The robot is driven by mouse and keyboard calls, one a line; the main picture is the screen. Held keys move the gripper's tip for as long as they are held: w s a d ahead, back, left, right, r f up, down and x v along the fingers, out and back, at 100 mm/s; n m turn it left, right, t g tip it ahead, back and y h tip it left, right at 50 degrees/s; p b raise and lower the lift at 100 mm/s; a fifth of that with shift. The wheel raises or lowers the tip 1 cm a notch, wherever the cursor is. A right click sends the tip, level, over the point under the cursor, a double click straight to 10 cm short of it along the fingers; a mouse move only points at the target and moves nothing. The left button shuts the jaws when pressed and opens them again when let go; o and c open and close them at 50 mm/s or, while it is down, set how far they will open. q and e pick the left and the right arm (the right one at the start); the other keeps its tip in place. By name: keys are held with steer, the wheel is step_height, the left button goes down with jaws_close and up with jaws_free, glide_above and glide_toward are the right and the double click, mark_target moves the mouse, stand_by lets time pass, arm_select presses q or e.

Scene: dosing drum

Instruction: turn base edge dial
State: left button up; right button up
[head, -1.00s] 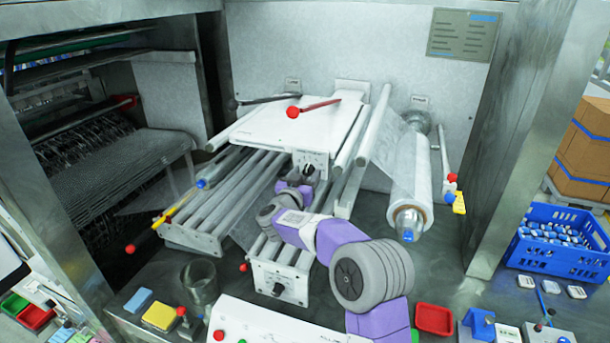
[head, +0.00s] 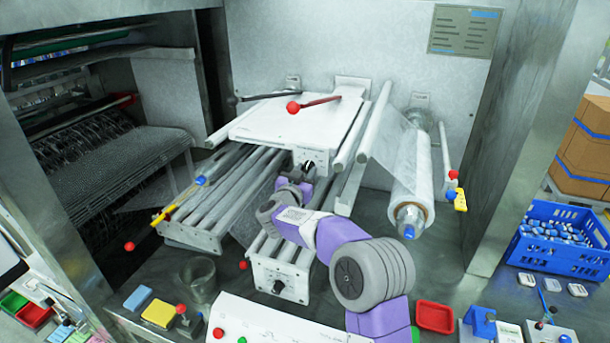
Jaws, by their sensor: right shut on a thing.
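A small dark dial (head: 308,167) sits on the white front plate under the flat white cover, in the middle of the head view. My right gripper (head: 304,180) is at this dial and shut on it; its fingers partly cover the dial's lower side. A second black dial (head: 279,287) is on the white box with slotted marks (head: 262,270) at the front, clear of my gripper. My right arm reaches up from the lower right. My left gripper is not in view.
Metal rollers (head: 235,200) lie left of my gripper, and a film roll (head: 408,190) stands at right. A red-knobbed lever (head: 293,108) is above. A glass jar (head: 199,280), yellow block (head: 160,313) and red tray (head: 434,317) are on the front counter.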

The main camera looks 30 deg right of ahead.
steer(key=shift+m+b, duration=1.3)
steer(key=shift+m, duration=1.3)
steer(key=o, duration=1.1)
steer(key=shift+c, duration=0.2)
steer(key=b+v, duration=0.1)
steer(key=v, duration=0.6)
steer(key=shift+s+a+b, duration=0.15)
steer(key=shift+a+b, duration=0.1)
steer(key=shift+b, duration=0.05)
steer(key=shift+r, duration=0.1)
